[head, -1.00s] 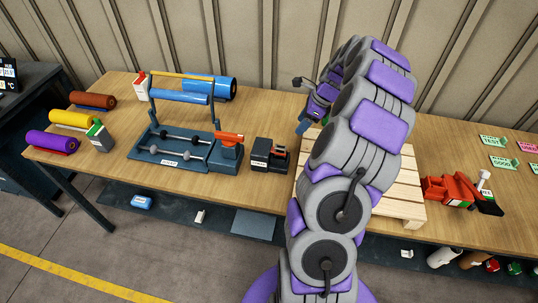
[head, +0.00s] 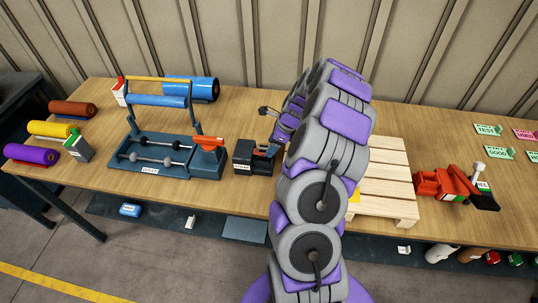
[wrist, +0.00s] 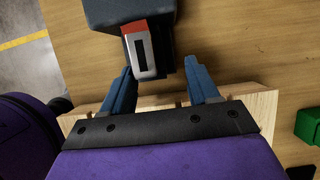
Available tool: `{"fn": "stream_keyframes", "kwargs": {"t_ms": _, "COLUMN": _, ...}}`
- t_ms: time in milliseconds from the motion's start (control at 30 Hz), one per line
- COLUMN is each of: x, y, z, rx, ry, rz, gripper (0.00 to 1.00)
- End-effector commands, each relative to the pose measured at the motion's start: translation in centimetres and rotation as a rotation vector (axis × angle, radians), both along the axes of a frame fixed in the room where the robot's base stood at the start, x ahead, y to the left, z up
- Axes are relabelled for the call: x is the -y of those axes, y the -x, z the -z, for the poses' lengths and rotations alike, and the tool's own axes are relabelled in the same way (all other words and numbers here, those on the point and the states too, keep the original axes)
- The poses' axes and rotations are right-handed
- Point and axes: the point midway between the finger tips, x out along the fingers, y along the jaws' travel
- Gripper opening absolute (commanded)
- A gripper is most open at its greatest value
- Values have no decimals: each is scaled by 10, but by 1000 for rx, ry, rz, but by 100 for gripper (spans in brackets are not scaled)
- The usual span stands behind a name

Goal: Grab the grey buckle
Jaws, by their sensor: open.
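The grey buckle (wrist: 141,57), a light grey piece with a dark slot and a red part behind it, sits at the edge of a dark block (wrist: 105,14) in the wrist view. In the head view the dark block (head: 243,158), with a white label, stands on the bench left of my arm; the buckle is too small to make out clearly there. My gripper (wrist: 157,72) is open, its two blue fingers pointing at the block. The buckle lies between the fingertips' lines, closer to the left finger, and neither finger visibly grips it.
A blue frame with rollers (head: 155,160) and an orange-topped unit (head: 208,158) stand left of the block. A wooden pallet (head: 385,190) is right of my arm, with a red tool (head: 440,185) beyond it. Coloured rolls (head: 33,153) lie at the far left.

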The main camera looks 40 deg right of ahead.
Motion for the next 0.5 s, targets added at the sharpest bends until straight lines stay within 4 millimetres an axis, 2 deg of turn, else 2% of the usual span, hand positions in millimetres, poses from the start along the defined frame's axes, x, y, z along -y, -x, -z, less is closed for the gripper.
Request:
{"fn": "stream_keyframes", "kwargs": {"t_ms": 33, "x": -8, "y": -3, "z": 9, "rx": -1, "ry": 3, "rz": -4, "gripper": 55}}
{"fn": "stream_keyframes", "kwargs": {"t_ms": 200, "x": -22, "y": -8, "z": 20, "rx": -1, "ry": 16, "rz": -5, "gripper": 55}}
{"fn": "stream_keyframes", "kwargs": {"t_ms": 433, "x": -11, "y": -8, "z": 23, "rx": 0, "ry": 3, "rz": -3, "gripper": 55}}
{"fn": "stream_keyframes", "kwargs": {"t_ms": 500, "x": -6, "y": -8, "z": 24, "rx": 1, "ry": 1, "rz": -3, "gripper": 48}}
